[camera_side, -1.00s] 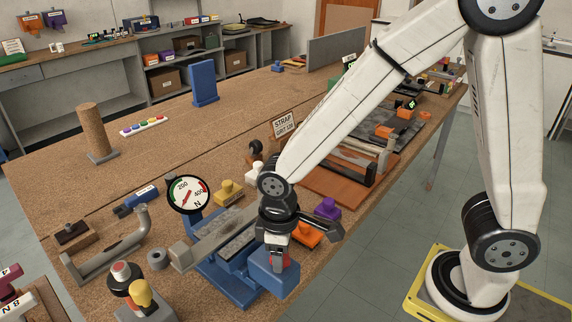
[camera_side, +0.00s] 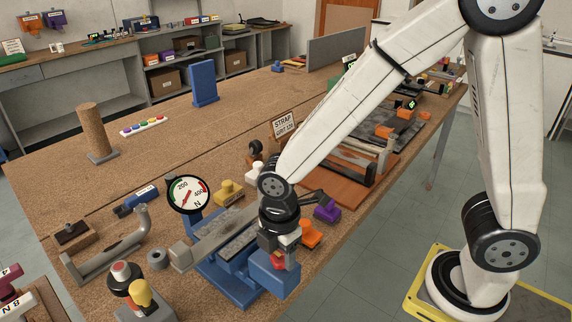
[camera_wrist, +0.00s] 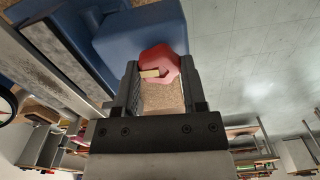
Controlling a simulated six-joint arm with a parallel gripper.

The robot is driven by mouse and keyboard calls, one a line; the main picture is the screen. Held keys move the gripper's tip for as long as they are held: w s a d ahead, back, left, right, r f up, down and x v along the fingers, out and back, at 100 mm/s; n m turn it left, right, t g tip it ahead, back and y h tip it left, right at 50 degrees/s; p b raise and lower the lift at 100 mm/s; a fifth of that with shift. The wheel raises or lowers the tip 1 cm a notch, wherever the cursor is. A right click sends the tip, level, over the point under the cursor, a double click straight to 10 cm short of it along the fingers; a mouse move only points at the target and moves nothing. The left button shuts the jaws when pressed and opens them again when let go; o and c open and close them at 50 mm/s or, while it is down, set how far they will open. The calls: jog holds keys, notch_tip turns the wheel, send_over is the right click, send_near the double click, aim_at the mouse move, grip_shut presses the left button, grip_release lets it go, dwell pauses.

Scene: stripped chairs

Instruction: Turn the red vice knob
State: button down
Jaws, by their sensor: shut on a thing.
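The red vice knob (camera_wrist: 158,58) has flat sides and a pale pointer mark, and sits at the end of the blue vice (camera_wrist: 118,38). My gripper (camera_wrist: 161,72) is shut on the knob, one finger on each side of it. In the side view my gripper (camera_side: 279,248) points down at the front end of the blue vice (camera_side: 232,284), and only a little of the red knob (camera_side: 278,263) shows below the fingers. A round gauge (camera_side: 188,194) marked 200, 400 and N stands behind the vice.
An orange block (camera_side: 311,234) and a purple block (camera_side: 327,211) lie right of my gripper. A yellow block (camera_side: 229,192) is behind the vice. The bench edge is close on the right.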

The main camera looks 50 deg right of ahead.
aim_at(279, 255)
jog(key=n, duration=0.5)
jog(key=shift+w+r+n, duration=0.1)
jog(key=shift+w+n, duration=0.15)
jog(key=shift+n, duration=0.05)
jog(key=n, duration=0.5)
jog(key=shift+n, duration=0.4)
jog(key=shift+c, duration=0.7)
grip_release()
jog(key=shift+s, duration=0.1)
jog(key=shift+r, duration=3.85)
